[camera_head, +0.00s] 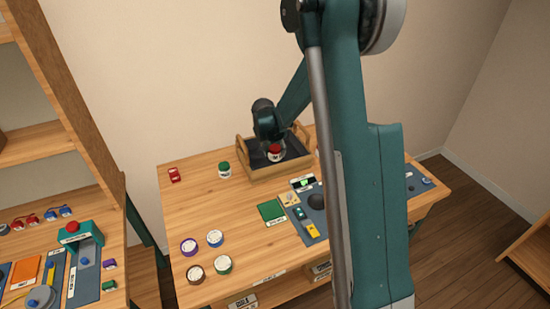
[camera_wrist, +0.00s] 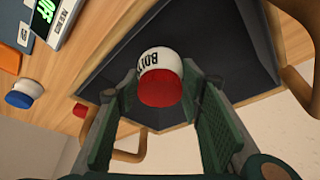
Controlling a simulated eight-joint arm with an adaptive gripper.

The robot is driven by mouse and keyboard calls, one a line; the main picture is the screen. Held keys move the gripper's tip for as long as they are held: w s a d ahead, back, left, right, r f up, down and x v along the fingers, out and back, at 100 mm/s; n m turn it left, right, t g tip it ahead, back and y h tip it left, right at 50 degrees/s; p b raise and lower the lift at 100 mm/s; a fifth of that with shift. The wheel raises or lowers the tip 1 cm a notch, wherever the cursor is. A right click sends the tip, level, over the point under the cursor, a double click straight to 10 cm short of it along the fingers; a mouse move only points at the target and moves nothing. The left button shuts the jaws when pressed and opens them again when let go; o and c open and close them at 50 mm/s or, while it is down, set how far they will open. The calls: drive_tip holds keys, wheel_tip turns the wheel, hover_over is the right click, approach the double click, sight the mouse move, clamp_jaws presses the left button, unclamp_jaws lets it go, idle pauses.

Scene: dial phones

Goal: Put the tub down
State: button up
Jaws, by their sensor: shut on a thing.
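A white tub with a red lid and black lettering (camera_wrist: 161,78) is between the fingers of my gripper (camera_wrist: 158,90) in the wrist view. In the head view the tub (camera_head: 275,154) shows under my gripper (camera_head: 273,143), at the wooden tray with a dark floor and two raised handles (camera_head: 264,173). The gripper is shut on the tub. The tray's dark floor (camera_wrist: 215,40) lies behind the tub in the wrist view. I cannot tell whether the tub touches it.
A green-lidded tub (camera_head: 224,170) stands left of the tray, with a small red object (camera_head: 174,174) farther left. A green square (camera_head: 271,211) and device panel lie in front. The table's left middle is clear.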

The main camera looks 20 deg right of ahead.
sight(275, 157)
drive_tip(key=shift+f, duration=0.2)
drive_tip(key=shift+f, duration=1.75)
drive_tip(key=shift+f+b, duration=0.15)
drive_tip(key=shift+b, duration=0.25)
drive_tip(key=o, duration=1)
drive_tip(key=shift+c, duration=0.2)
drive_tip(key=shift+r, duration=0.2)
drive_tip(key=p+v, duration=0.1)
drive_tip(key=v, duration=1.1)
drive_tip(key=shift+p, duration=0.35)
